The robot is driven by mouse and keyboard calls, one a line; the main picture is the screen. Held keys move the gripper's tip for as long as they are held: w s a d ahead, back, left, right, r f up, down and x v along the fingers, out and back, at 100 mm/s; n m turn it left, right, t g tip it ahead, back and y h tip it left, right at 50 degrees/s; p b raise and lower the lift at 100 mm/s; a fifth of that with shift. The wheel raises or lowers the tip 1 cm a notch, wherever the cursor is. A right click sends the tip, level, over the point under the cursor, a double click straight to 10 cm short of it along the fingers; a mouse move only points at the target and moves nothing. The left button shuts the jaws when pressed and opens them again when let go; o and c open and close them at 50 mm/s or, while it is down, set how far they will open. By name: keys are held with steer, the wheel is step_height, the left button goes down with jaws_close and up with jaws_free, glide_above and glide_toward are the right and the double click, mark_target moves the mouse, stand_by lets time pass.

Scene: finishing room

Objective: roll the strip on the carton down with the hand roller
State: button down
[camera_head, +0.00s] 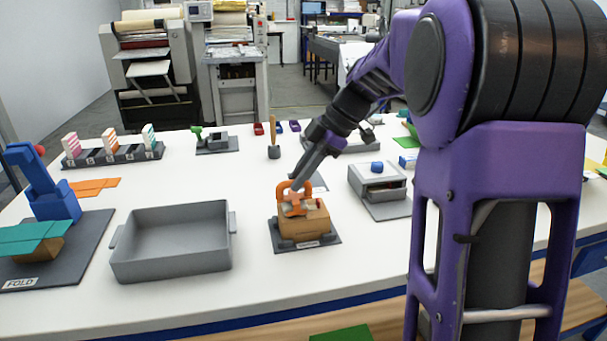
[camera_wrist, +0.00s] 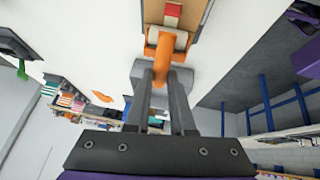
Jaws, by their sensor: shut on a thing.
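The brown carton (camera_head: 308,221) sits on a dark base plate (camera_head: 328,239) with a small label, near the middle of the table. A strip with a red part lies on its top; the red part (camera_wrist: 173,11) shows in the wrist view. My gripper (camera_head: 297,182) is shut on the orange handle of the hand roller (camera_head: 293,205). The roller's orange frame (camera_wrist: 163,55) stands between my fingers in the wrist view. Its pale roller is at the carton's top; I cannot tell whether it touches the strip. My fingers hide part of the handle.
A grey open tray (camera_head: 172,265) stands left of the carton. A grey box unit with a blue knob (camera_head: 377,168) is close on the right. A blue press marked FOLD (camera_head: 50,195) is at the far left. A wooden-handled tool (camera_head: 272,135) stands behind. The front table strip is clear.

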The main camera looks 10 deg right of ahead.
steer(key=shift+a, duration=0.15)
steer(key=shift+a+f, duration=0.1)
steer(key=shift+a, duration=0.6)
steer(key=shift+r, duration=0.2)
steer(key=shift+r+p, duration=2.15)
steer(key=shift+r, duration=1.3)
